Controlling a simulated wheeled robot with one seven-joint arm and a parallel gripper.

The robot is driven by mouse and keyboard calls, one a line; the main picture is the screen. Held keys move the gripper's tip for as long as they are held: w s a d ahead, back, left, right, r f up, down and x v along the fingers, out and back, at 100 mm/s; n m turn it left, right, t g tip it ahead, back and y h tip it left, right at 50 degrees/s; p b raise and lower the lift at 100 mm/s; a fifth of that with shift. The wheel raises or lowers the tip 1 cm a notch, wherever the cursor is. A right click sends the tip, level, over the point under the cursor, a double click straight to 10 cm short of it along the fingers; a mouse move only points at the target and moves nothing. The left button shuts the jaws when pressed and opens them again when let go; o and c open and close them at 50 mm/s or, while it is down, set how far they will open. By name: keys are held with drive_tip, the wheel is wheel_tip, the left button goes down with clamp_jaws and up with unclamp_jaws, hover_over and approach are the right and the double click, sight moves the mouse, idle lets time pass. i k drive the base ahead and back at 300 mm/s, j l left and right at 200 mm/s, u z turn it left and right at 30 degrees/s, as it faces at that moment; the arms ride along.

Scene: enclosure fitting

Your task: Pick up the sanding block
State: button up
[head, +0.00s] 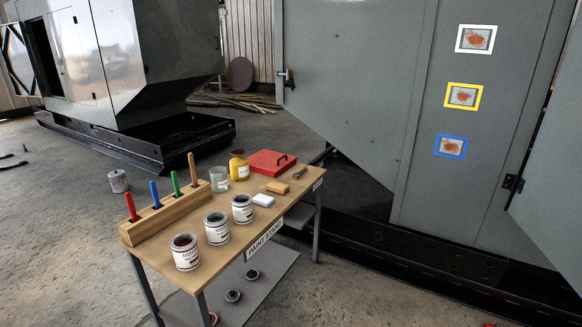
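One is a tan, flat block (277,187). Either could be the sanding block; the picture is too small to tell for certain. Both lie flat and apart from each other. My gripper is not in view.
Labelled cans (186,252) line the front edge. A rack (165,216) of coloured-handled tools stands left. A glass jar (219,180), yellow container (239,166), red case (271,163) and small tool (300,173) are behind. A grey enclosure (350,90) stands close on the right.

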sight(276, 188)
drive_tip(key=i+u, duration=0.1)
drive_tip(key=i, duration=0.45)
drive_tip(key=i+l+u, duration=0.15)
drive_tip(key=i, duration=0.4)
drive_tip(key=i+l+u, duration=0.1)
drive_tip(key=i, duration=0.5)
drive_tip(key=i+l+u, duration=0.2)
drive_tip(key=i+u, duration=0.2)
drive_tip(key=i+l+u, duration=0.95)
drive_tip(key=l+u, duration=0.25)
